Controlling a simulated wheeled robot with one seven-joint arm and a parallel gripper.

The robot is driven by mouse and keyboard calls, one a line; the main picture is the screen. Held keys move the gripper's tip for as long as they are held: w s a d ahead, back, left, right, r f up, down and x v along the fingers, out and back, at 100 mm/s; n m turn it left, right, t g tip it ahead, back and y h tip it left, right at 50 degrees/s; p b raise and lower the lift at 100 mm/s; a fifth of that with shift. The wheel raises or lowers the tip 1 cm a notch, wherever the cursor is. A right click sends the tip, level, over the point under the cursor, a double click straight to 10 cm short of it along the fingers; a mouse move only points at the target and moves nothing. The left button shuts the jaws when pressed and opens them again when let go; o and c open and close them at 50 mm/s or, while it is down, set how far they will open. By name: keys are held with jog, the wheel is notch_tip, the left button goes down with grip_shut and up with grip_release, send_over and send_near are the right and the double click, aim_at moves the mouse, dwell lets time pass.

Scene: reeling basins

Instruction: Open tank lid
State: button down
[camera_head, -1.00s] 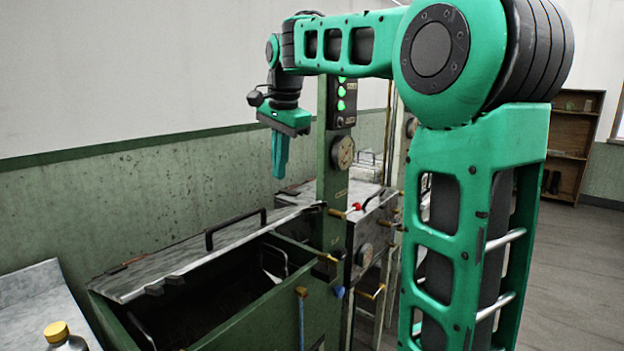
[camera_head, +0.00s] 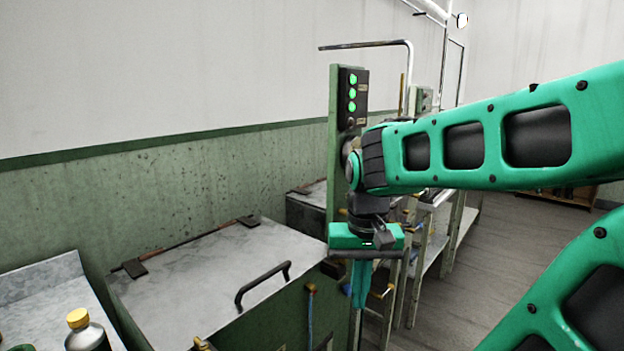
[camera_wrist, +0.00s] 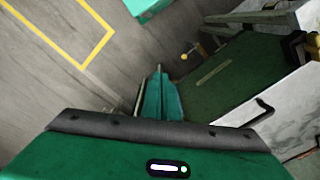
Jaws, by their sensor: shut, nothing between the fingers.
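The grey metal tank lid (camera_head: 215,275) lies down over the green tank (camera_head: 290,318), and no dark opening shows. Its black bar handle (camera_head: 263,285) is near the front edge. The lid (camera_wrist: 300,115) and its handle (camera_wrist: 262,113) also show at the right of the wrist view, beside the green tank side (camera_wrist: 235,80). My gripper (camera_head: 358,300) is shut and empty, pointing down, to the right of the handle and apart from it. Its closed fingers (camera_wrist: 160,90) also show in the wrist view, over the floor beside the tank.
A green post with a control box (camera_head: 352,98) and lit green buttons stands behind my gripper. A yellow-capped bottle (camera_head: 85,330) stands on the left counter (camera_head: 45,290). More basins stand behind the post. Open floor (camera_head: 480,270) lies to the right.

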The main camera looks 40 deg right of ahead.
jog(key=s+a+f+n, duration=0.2)
jog(key=s+f, duration=0.2)
jog(key=s, duration=0.1)
jog(key=w+d+r+m+t+y, duration=0.1)
jog(key=w+d+r+m+t, duration=0.25)
jog(key=w+m, duration=0.5)
jog(key=w+d+r+m+t, duration=0.3)
jog(key=w+d+r+m, duration=0.15)
jog(key=w+m, duration=0.4)
jog(key=w+d+r+m+t+y, duration=0.1)
jog(key=w+d+r+m+t, duration=0.15)
jog(key=d+r+m, duration=0.3)
jog(key=w+d+r+m+t+y, duration=0.1)
jog(key=w+d+r+m+t, duration=0.15)
jog(key=d+r+m, duration=0.3)
jog(key=w+a, duration=0.2)
jog(key=w, duration=0.9)
jog(key=shift+a+f+t, duration=0.15)
jog(key=shift+a+t, duration=0.2)
jog(key=shift+t, duration=0.1)
jog(key=shift+f, duration=0.1)
